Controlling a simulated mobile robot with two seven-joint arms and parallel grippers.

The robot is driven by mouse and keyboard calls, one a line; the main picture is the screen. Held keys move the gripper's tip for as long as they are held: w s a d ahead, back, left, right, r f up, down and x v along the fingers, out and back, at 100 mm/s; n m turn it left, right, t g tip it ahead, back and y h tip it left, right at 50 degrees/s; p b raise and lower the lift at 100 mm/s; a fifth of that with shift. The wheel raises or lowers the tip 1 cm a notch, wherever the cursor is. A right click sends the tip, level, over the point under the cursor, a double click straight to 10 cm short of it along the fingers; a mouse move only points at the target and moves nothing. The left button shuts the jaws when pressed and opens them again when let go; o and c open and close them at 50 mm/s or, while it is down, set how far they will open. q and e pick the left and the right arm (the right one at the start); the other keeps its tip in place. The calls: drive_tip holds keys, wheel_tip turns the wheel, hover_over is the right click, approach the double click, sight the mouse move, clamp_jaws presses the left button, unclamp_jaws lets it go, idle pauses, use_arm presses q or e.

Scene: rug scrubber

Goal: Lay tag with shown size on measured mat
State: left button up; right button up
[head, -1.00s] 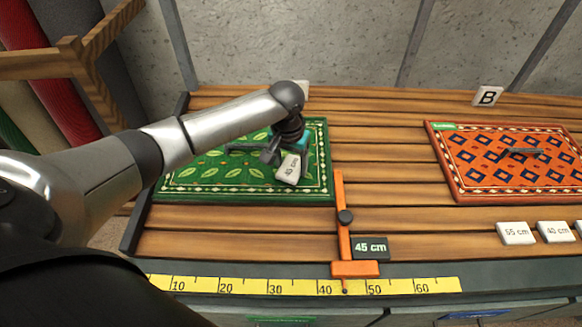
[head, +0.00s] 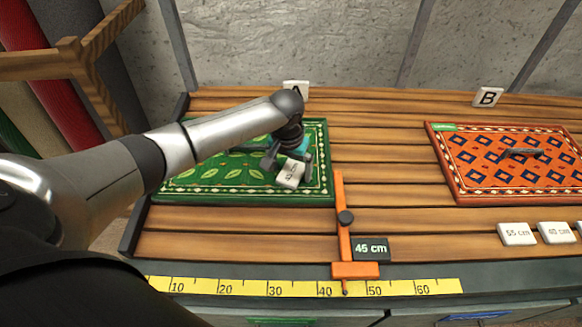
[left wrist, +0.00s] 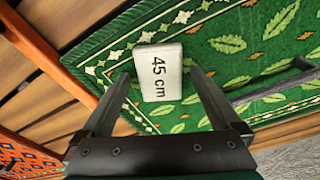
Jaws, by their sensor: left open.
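The green leaf-patterned mat (head: 215,187) lies flat on the slatted table under sign A (head: 295,88). A white tag reading "45 cm" (left wrist: 158,88) lies on this mat near its border; it also shows in the head view (head: 290,175). My left gripper (head: 287,163) is open just above the mat, with its fingers either side of the tag and a gap showing at both sides in the left wrist view (left wrist: 160,73). The orange slider (head: 345,225) stands at the mat's right edge, and its dark display (head: 371,249) reads 45 cm. My right gripper is not in view.
An orange-red mat (head: 470,190) with a dark handle (head: 522,152) lies at the right under sign B (head: 487,97). Other white tags, 55 cm (head: 516,233) and 40 cm (head: 556,232), lie in front of it. A yellow ruler (head: 250,288) runs along the front edge.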

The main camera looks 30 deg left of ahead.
sight(289, 177)
use_arm(q)
wheel_tip(289, 177, up, 12)
drive_tip(key=s+p, duration=0.1)
drive_tip(key=p, duration=0.1)
drive_tip(key=shift+s+r, duration=0.15)
drive_tip(key=shift+s, duration=0.05)
drive_tip(key=shift+d, duration=0.1)
